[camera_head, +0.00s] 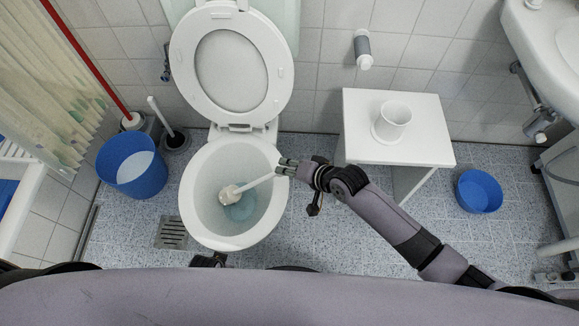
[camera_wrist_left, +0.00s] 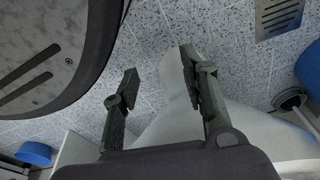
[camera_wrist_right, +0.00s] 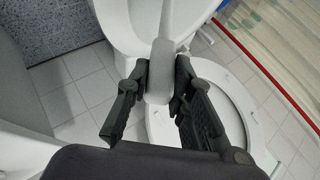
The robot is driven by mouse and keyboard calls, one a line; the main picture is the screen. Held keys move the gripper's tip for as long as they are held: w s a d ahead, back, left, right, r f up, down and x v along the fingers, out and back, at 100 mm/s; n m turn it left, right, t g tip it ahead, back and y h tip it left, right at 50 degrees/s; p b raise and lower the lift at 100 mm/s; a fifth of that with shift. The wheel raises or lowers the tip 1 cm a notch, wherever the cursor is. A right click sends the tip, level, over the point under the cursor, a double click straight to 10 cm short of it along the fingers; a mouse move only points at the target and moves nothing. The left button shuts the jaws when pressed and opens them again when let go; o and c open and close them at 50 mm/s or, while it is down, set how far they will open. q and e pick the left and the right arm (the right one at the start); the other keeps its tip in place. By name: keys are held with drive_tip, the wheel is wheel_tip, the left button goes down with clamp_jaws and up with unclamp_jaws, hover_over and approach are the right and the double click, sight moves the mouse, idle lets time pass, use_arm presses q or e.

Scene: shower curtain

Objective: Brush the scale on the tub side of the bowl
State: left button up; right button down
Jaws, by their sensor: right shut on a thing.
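The toilet bowl (camera_head: 205,165) stands open with its lid and seat raised. My right gripper (camera_head: 284,167) is over the bowl's right rim, shut on the white handle of a toilet brush (camera_head: 257,182). The handle also shows between its fingers in the right wrist view (camera_wrist_right: 161,70). The brush head (camera_head: 230,196) is inside the bowl, left of its middle, near the bluish water. I cannot tell whether it touches the wall. No scale stands out on the tub-side wall. My left gripper (camera_wrist_left: 158,62) is open and empty, low beside the bowl's outside in the left wrist view.
The tub (camera_head: 22,200) and curtain (camera_head: 45,75) are at the left. A blue bucket (camera_head: 135,175) and a plunger-like tool (camera_head: 172,138) stand left of the bowl. A white stool (camera_head: 425,145) with a white holder (camera_head: 393,120) and a blue basin (camera_head: 480,192) are right.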

use_arm(q)
drive_tip(key=shift+s+a+f, duration=0.1)
drive_tip(key=shift+s+f, duration=0.55)
drive_tip(key=shift+s, duration=0.05)
use_arm(e)
drive_tip(key=shift+a+r, duration=0.1)
drive_tip(key=shift+r, duration=0.05)
use_arm(q)
drive_tip(key=shift+f, duration=0.1)
drive_tip(key=shift+w, duration=0.1)
use_arm(e)
drive_tip(key=shift+a, duration=0.15)
